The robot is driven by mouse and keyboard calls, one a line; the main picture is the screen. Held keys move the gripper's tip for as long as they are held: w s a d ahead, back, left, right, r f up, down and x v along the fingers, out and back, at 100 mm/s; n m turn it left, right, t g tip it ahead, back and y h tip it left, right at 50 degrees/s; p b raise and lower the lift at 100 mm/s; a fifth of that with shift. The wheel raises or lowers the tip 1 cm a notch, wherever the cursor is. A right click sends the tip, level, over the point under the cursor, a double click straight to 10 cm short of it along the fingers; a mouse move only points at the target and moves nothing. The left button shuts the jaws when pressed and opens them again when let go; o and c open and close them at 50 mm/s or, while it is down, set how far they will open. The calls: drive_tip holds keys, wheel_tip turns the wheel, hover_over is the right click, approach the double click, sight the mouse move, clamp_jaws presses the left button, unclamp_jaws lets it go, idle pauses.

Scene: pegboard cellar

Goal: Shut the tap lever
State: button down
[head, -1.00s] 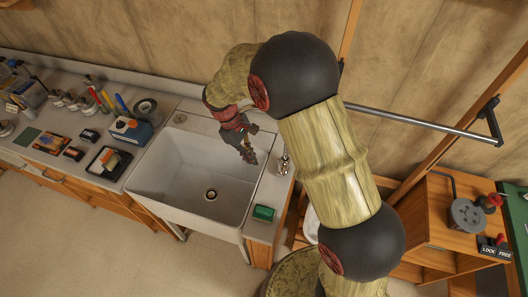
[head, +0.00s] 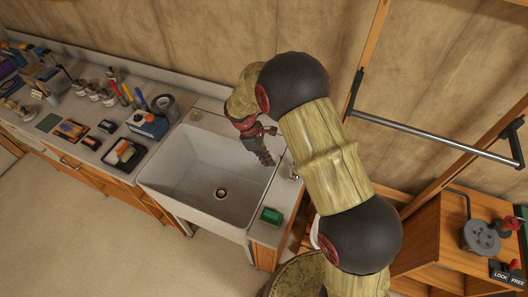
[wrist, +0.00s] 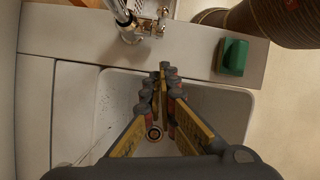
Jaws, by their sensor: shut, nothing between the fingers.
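A small chrome fitting with brass-coloured parts, which looks like the tap, stands on the counter strip right of the sink (head: 185,165). It shows beyond my fingertips in the wrist view (wrist: 155,28) and small beside my arm in the head view (head: 293,174). Which way its lever is turned I cannot tell. My gripper (head: 267,160) points down over the sink's right side, near the rim. In the wrist view its fingertips (wrist: 163,70) meet, shut and empty, with a visible gap in the picture between them and the fitting.
A green sponge (head: 271,216) lies on the counter strip near the front edge. The left counter holds a tray (head: 122,155), a tape roll (head: 164,105) and tools. A metal rail (head: 430,137) is on the wall at right, above a wooden cabinet (head: 425,235). The sink basin is empty.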

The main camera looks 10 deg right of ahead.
drive_tip(key=shift+s+d+f+p, duration=0.1)
drive_tip(key=shift+s+d, duration=0.25)
drive_tip(key=shift+d, duration=0.3)
drive_tip(key=shift+s+d+f+p, duration=0.1)
drive_tip(key=shift+s+d, duration=0.2)
drive_tip(key=shift+d, duration=0.4)
drive_tip(key=shift+s+d+f+p, duration=0.1)
drive_tip(key=shift+s+d, duration=0.25)
drive_tip(key=shift+d, duration=0.3)
drive_tip(key=shift+d+r, duration=0.1)
drive_tip(key=shift+s+d+r+p, duration=0.2)
drive_tip(key=shift+s+d, duration=0.15)
drive_tip(key=shift+d, duration=0.15)
drive_tip(key=shift+s+d+r+p, duration=0.1)
drive_tip(key=shift+s+d+p, duration=0.1)
drive_tip(key=shift+s+d, duration=0.2)
drive_tip(key=shift+r, duration=0.1)
drive_tip(key=v, duration=1.2)
drive_tip(key=shift+w+a, duration=0.15)
drive_tip(key=shift+w, duration=0.1)
